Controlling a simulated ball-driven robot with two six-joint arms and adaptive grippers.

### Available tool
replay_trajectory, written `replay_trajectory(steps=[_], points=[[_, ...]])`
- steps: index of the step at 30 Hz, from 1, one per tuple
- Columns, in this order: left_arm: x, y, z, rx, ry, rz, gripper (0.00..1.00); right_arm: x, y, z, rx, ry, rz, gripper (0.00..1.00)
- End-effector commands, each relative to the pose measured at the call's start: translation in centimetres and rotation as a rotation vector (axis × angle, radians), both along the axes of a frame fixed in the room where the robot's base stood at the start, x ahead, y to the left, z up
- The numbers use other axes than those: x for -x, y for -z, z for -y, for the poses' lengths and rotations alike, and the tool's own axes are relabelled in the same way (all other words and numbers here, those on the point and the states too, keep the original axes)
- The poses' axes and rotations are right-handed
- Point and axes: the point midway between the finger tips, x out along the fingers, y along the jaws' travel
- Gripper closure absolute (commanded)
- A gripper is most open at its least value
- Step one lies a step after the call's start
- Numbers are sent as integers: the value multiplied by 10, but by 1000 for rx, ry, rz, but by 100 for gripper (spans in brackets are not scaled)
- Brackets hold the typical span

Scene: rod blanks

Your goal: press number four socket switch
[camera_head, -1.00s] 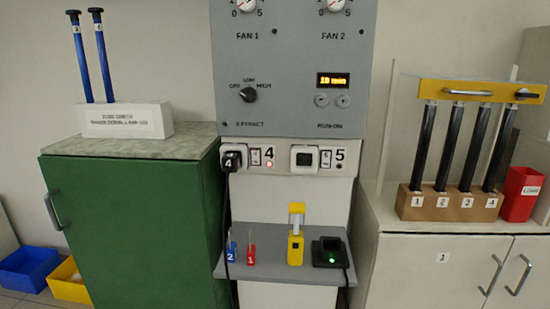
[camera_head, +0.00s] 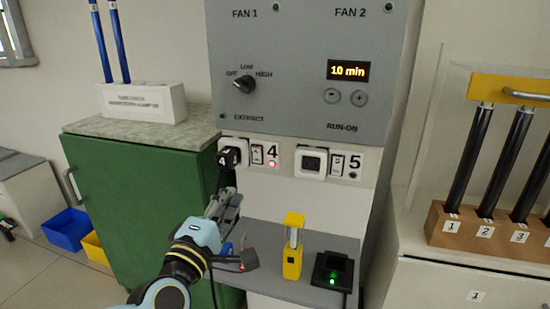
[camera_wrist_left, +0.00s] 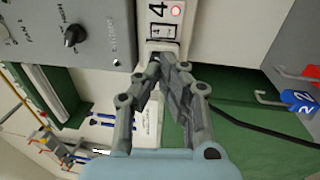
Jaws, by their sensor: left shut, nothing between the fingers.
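The number four socket (camera_head: 236,145) is a white plate on the column, with a black plug (camera_head: 229,157) marked 4 in its left side. Its small white switch (camera_head: 257,155) is right of the plug, beside the 4 label and a lit red lamp (camera_head: 272,164). My left gripper (camera_head: 228,195) is below the socket in the head view, fingers pointing up, shut and empty. In the left wrist view its fingertips (camera_wrist_left: 162,62) appear just below the switch (camera_wrist_left: 160,32); whether they touch the plate cannot be told. My right gripper is not in view.
Socket five (camera_head: 312,162) is to the right. A grey shelf (camera_head: 325,245) below carries a yellow device (camera_head: 293,250) and a black box (camera_head: 329,271) with a green light. A green cabinet (camera_head: 130,190) stands left. A dark cable (camera_wrist_left: 240,122) shows in the wrist view.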

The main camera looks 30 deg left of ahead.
Motion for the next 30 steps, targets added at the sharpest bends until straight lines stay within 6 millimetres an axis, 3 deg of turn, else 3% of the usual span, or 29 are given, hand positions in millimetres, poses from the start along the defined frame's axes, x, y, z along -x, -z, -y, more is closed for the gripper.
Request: replay_trajectory(steps=[14, 30], points=[[-7, -2, -2, -7, 2, -4, 100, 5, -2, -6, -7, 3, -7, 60], [-107, -14, -26, -7, 1, -3, 100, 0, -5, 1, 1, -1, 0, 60]])
